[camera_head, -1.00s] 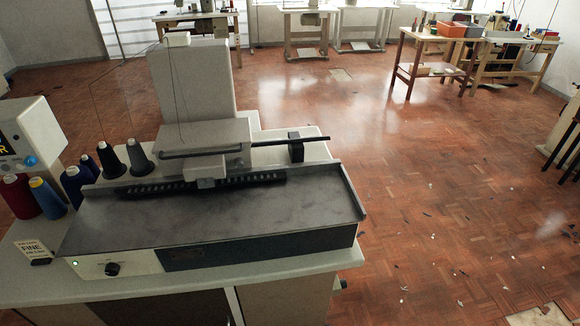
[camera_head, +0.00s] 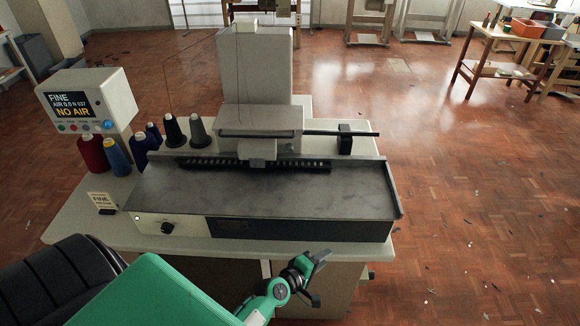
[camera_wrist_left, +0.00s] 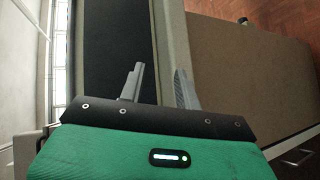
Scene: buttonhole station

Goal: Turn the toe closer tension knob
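A small black knob (camera_head: 167,228) sits on the white front panel (camera_head: 148,222) of the sewing machine (camera_head: 300,200), near its left end, beside a small lit lamp. I take it for the tension knob, though no label on it is readable. My left gripper (camera_head: 317,279) is in front of the machine, to the right of the knob and lower in the picture, apart from it. In the left wrist view its two fingers (camera_wrist_left: 160,88) are spread with nothing between them. The knob does not show in that view. My right gripper is in neither current view.
A display box (camera_head: 85,103) reading "FINE" and "NO AIR" stands at the left. Several thread cones (camera_head: 117,157) and a "FINE" card (camera_head: 101,202) are on the pale table (camera_head: 75,222). Floor to the right is open, with scattered scraps.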

